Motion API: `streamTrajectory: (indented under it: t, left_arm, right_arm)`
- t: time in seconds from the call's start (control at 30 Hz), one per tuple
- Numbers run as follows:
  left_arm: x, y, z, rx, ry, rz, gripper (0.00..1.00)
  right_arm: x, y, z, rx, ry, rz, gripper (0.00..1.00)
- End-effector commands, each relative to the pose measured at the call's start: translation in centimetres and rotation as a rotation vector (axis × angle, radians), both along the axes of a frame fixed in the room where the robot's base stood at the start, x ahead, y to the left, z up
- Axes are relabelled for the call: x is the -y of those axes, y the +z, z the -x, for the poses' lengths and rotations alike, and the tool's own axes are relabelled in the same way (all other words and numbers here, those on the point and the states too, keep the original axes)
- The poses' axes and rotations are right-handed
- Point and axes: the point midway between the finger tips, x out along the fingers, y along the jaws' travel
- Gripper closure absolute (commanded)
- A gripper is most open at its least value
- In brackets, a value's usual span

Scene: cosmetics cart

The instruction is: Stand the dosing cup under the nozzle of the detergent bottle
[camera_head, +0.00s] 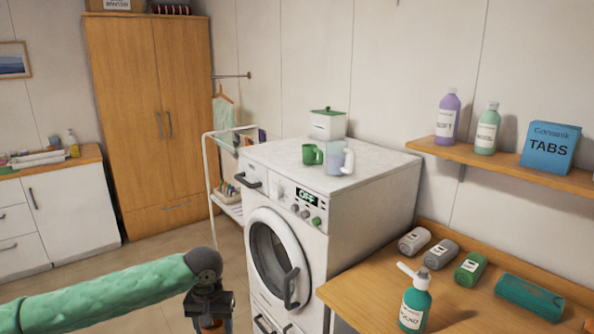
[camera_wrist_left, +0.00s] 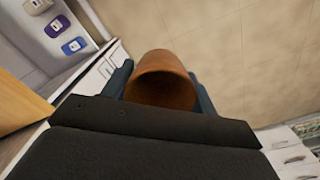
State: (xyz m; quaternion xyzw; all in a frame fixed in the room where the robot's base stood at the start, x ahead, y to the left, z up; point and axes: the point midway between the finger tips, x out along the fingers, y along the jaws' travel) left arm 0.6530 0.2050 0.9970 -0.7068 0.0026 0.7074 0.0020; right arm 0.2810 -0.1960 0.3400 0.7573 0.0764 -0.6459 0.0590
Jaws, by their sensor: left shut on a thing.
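The dosing cup is an orange-brown open cup; in the left wrist view the cup (camera_wrist_left: 162,78) sits between the two fingers of my left gripper (camera_wrist_left: 160,92), its open mouth facing the camera. The detergent bottle (camera_head: 413,308) is green with a white pump nozzle (camera_head: 412,273) pointing left. It stands upright near the front left edge of the wooden counter, well right of my left gripper. My right gripper is out of view.
The washing machine (camera_head: 355,195) stands between the gripper and the counter (camera_head: 365,296). On its top are a green mug (camera_head: 312,155), a translucent cup (camera_head: 336,158) and a lidded white box (camera_head: 328,125). The counter left of the nozzle is bare.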

Motion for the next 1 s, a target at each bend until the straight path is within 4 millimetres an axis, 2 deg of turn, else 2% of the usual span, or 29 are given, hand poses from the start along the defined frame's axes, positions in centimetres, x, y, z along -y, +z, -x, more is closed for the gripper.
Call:
streamTrajectory:
  t: [0.1, 0.3, 0.5, 0.87, 1.0]
  left_arm:
    - [-0.1, -2.3, 1.6, -0.004, 0.004, 0.0, 0.63]
    - [-0.2, -4.6, 3.2, -0.001, 0.008, 0.0, 0.63]
    - [0.0, -5.3, 3.7, -0.001, 0.006, 0.001, 0.63]
    - [-0.1, -5.2, 3.7, -0.001, 0.007, 0.0, 0.63]
    - [-0.1, -5.2, 3.6, -0.001, 0.006, 0.0, 0.63]
  right_arm:
    - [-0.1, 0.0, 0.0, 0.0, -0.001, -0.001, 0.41]
    - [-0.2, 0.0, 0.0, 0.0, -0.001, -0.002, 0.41]
    - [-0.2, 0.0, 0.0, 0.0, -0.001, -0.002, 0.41]
    - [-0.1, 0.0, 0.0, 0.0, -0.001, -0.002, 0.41]
    - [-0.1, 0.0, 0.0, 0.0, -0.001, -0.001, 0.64]
